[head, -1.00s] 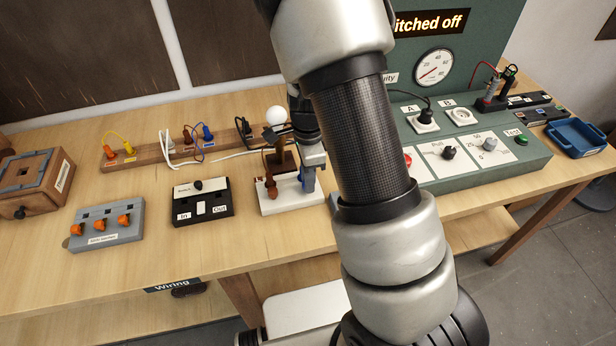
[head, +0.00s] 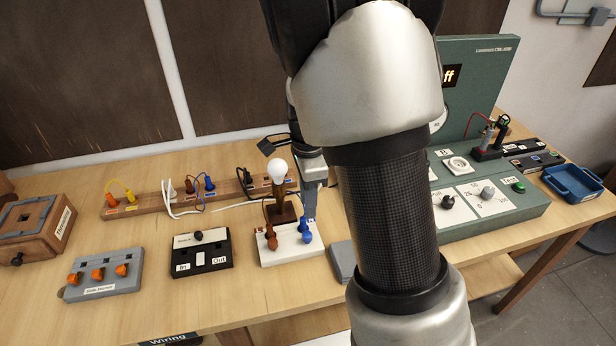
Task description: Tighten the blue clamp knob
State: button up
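The blue clamp knob (head: 307,237) stands upright on the right part of a white base block (head: 285,256) in the head view. A brown-orange knob (head: 271,240) stands on the same block to its left. My gripper (head: 310,213) points down right above the blue knob, its tip at or just over the knob's top. Whether it touches the knob is not clear. I see the gripper side-on, so the gap between its fingers is hidden.
A lit-looking bulb (head: 277,170) on a brown holder (head: 281,211) stands close behind the knobs. A black switch box (head: 201,262) and a grey block with orange levers (head: 103,285) lie left. My arm hides part of the green test panel (head: 520,207) at right.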

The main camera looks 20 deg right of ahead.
notch_tip(320, 180, up, 7)
jog(key=shift+f, duration=0.15)
dwell(0.4)
